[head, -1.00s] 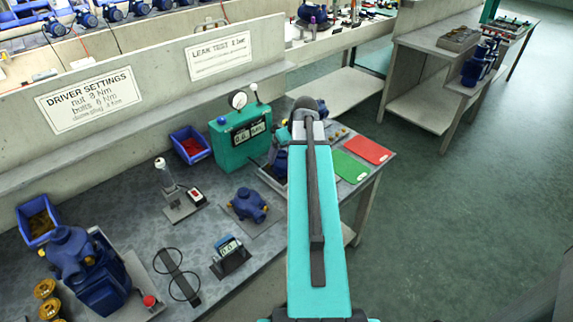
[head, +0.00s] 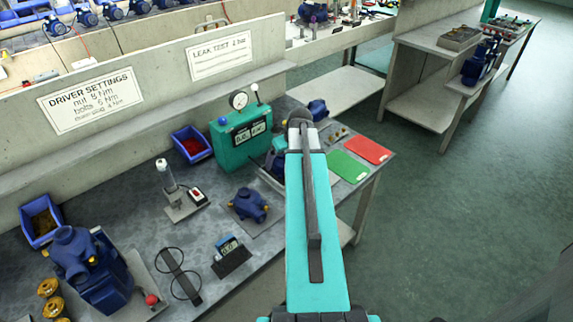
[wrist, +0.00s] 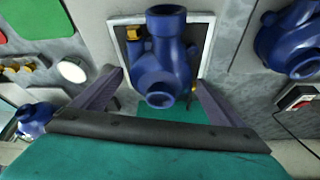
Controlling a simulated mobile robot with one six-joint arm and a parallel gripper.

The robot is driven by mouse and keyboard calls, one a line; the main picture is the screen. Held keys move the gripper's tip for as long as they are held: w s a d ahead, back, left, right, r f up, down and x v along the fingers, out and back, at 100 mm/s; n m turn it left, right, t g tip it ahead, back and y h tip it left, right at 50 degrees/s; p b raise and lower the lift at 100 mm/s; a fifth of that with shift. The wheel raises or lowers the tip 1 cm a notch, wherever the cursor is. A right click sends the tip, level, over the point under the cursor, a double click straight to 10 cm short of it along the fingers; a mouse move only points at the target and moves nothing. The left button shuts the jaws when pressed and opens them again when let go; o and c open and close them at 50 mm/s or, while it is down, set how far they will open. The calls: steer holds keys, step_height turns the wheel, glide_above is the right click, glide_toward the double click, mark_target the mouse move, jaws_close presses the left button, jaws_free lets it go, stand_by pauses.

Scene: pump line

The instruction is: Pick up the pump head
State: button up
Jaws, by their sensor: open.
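A blue pump head (wrist: 165,50) sits on a pale-framed plate (wrist: 207,65) in the middle of the wrist view. A round port faces the camera, and a yellow cap shows at its left. My gripper (wrist: 158,78) is open, with one finger on each side of the pump head's near end. Whether the fingers touch it cannot be told. In the head view the pump head (head: 277,162) is partly hidden behind my arm, beside the green tester.
A green leak tester (head: 240,138) with a gauge stands close by on the bench. Another blue pump head (head: 250,205) lies on a mat nearby. Green (head: 348,167) and red (head: 367,150) cards lie to the right. A small blue pump part (head: 317,108) is behind my wrist.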

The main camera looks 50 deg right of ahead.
steer(key=c, duration=1.3)
steer(key=shift+r, duration=0.2)
steer(key=shift+r+b, duration=0.7)
steer(key=shift+r, duration=4.15)
steer(key=shift+r, duration=0.2)
step_height(320, 180, up, 5)
steer(key=p, duration=0.4)
glide_above(284, 155)
steer(key=shift+d+r, duration=0.15)
steer(key=shift+r, duration=0.05)
steer(key=shift+r, duration=0.1)
steer(key=shift+d, duration=0.1)
